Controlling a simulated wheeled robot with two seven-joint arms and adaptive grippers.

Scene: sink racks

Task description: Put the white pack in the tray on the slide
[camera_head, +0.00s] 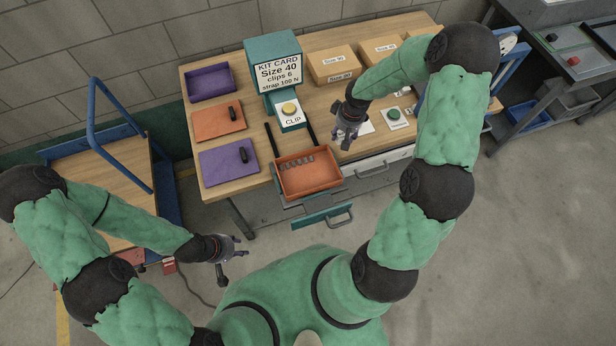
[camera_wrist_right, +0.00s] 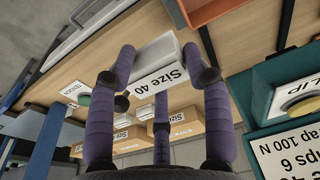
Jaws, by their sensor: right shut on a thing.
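The white pack (camera_wrist_right: 150,62), marked "Size 40", is between the fingers of my right gripper (camera_wrist_right: 160,75) in the right wrist view. In the head view my right gripper (camera_head: 347,132) is shut over the right-middle of the bench, right of the dispenser; the pack is mostly hidden there. The orange tray (camera_head: 322,190) sits on the slide (camera_head: 310,135) at the bench's front edge, lower left of that gripper, and holds several grey clips (camera_head: 296,163). My left gripper (camera_head: 228,252) is open and empty, low in front of the bench and away from it.
A teal dispenser with a kit card (camera_head: 277,72) and yellow button (camera_head: 289,108) stands behind the tray. Cardboard boxes (camera_head: 334,64) stand at the back, a green button (camera_head: 394,114) at right. Purple and orange panels (camera_head: 218,122) lie left. A blue cart (camera_head: 100,160) stands at left.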

